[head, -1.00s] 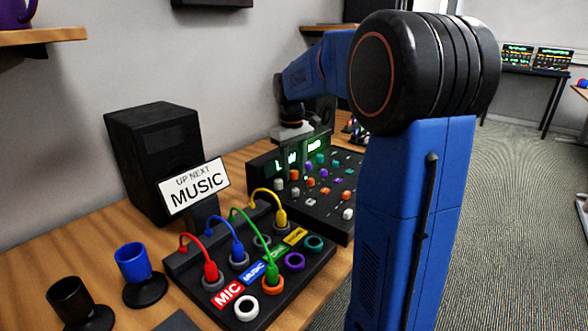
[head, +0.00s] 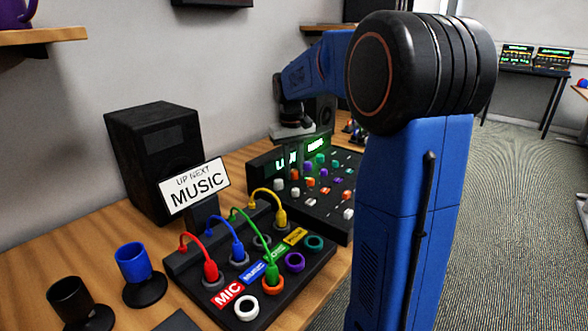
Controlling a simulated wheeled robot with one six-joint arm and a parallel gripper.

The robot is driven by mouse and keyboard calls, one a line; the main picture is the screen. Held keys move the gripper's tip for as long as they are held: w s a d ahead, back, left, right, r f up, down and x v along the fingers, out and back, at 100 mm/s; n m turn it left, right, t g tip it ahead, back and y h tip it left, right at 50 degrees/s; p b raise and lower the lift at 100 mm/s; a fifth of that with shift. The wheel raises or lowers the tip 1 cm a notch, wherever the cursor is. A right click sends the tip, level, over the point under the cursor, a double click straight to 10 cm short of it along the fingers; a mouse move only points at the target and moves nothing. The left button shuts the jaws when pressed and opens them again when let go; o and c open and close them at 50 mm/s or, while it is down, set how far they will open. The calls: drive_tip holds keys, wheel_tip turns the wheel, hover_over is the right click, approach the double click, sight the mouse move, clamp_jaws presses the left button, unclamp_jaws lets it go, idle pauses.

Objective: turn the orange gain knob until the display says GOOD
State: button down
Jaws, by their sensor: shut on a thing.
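The display has green lit characters on the left and a brighter green block (head: 315,144) on the right. The characters are too small and partly covered to read. The mixer (head: 326,210) carries several small orange, white, purple and green controls.
In front of the mixer is a patch box (head: 213,301) with red, blue, green and yellow cables. A MUSIC sign (head: 195,187) and a black speaker (head: 152,160) stand to the left. A blue cup (head: 134,263) and a black cup (head: 72,300) stand near the front.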

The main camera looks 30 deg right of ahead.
sight(292, 172)
drive_tip(key=shift+m, duration=0.6)
drive_tip(key=c, duration=1.5)
unclamp_jaws()
drive_tip(key=r, duration=1.7)
drive_tip(key=shift+w+a+r, duration=0.1)
drive_tip(key=shift+a+r, duration=0.15)
drive_tip(key=shift+a, duration=0.1)
